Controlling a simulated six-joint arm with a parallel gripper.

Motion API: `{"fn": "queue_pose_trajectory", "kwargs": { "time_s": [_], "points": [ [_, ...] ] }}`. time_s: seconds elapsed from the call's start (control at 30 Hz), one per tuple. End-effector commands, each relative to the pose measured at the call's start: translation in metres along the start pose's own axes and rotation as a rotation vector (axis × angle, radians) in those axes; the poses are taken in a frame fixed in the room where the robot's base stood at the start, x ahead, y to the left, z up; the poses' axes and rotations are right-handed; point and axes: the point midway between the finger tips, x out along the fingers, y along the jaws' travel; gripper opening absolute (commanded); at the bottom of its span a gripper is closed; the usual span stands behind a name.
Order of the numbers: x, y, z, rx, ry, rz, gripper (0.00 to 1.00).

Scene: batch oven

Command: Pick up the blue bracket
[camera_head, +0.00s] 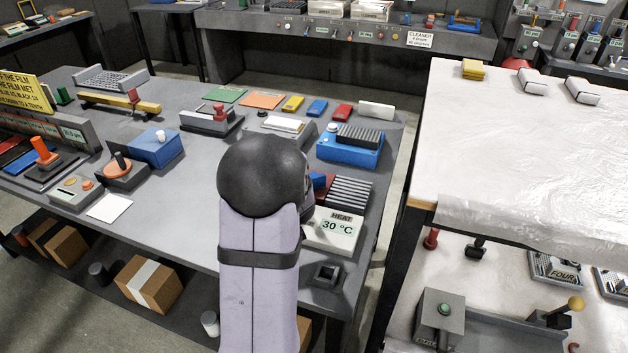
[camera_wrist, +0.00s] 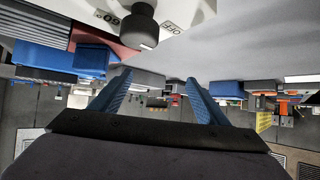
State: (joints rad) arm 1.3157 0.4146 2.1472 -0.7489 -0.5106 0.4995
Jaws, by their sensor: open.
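A small blue piece (camera_head: 318,181) shows beside a red part, just right of my arm in the head view, partly hidden by it. Another small blue block (camera_head: 317,108) lies at the table's back, between a yellow and a red one. My gripper (camera_wrist: 158,80) is open, with two blue fingers apart and nothing between them. In the head view my arm hides it.
Bare grey table (camera_head: 190,215) lies left of my arm.

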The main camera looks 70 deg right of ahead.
Motion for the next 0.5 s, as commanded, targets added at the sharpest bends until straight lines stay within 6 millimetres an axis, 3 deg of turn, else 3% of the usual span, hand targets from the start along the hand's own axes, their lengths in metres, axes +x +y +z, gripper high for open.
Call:
{"fn": "queue_pose_trajectory", "kwargs": {
  "time_s": [0.03,0.2,0.3,0.5],
  "points": [
    [-0.003,0.031,-0.003,0.035,0.035,0.019,0.69],
    [-0.011,0.093,-0.002,0.07,0.136,0.018,0.69],
    [-0.013,0.111,0.008,0.011,0.158,-0.011,0.69],
    [-0.017,0.123,0.018,-0.059,0.169,-0.048,0.69]
  ]
}}
